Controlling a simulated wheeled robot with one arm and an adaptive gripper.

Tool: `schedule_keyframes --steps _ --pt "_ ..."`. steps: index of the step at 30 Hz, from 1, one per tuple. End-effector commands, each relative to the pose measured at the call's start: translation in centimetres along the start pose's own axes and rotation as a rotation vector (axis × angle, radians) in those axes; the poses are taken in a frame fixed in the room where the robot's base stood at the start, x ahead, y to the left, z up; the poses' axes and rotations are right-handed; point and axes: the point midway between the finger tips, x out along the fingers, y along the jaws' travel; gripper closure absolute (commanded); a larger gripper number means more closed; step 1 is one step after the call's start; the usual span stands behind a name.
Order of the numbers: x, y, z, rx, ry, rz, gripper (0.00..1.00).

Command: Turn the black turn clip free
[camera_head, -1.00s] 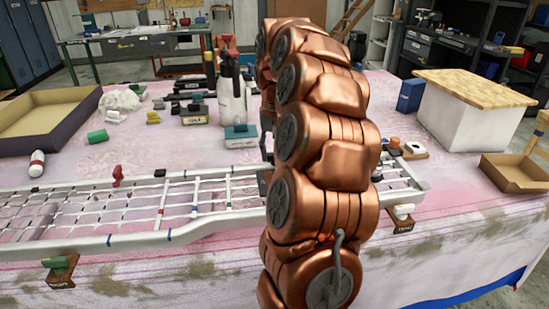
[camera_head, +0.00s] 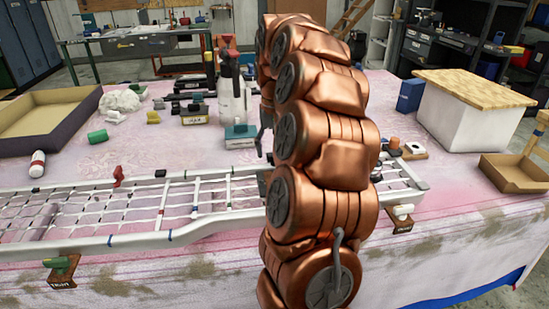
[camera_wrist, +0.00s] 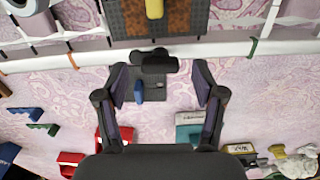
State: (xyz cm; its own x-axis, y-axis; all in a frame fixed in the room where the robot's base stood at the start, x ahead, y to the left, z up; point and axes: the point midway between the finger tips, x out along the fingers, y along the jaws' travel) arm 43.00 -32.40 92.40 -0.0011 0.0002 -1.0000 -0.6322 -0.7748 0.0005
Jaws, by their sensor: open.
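The black turn clip (camera_wrist: 154,62) sits on the frame's white rail in the wrist view, its bar lying roughly along the rail. My gripper (camera_wrist: 161,80) is open, with one finger on each side of the clip's position. Both fingers look apart from the clip, and nothing is held between them. In the head view, part of my gripper (camera_head: 263,140) shows left of my copper-coloured arm, above the far rail. My arm hides much of that part of the frame.
The white grille frame (camera_head: 130,240) lies along the table's front. Another small black clip (camera_head: 160,173) sits on its far rail, near a red clip (camera_head: 118,176). A white bottle (camera_head: 232,100) and a teal-topped block (camera_head: 240,136) stand behind. An open tray (camera_head: 45,118) is at left.

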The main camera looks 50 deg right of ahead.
Motion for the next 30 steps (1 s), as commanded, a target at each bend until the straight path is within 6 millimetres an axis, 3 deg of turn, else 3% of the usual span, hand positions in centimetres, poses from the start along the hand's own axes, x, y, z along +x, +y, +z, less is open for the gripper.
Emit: schedule_keyframes --steps 24,30 --pt "-5.5 0.0 0.0 0.0 0.002 0.0 0.31" --pt "-6.0 0.0 0.0 0.0 0.001 0.0 0.31"
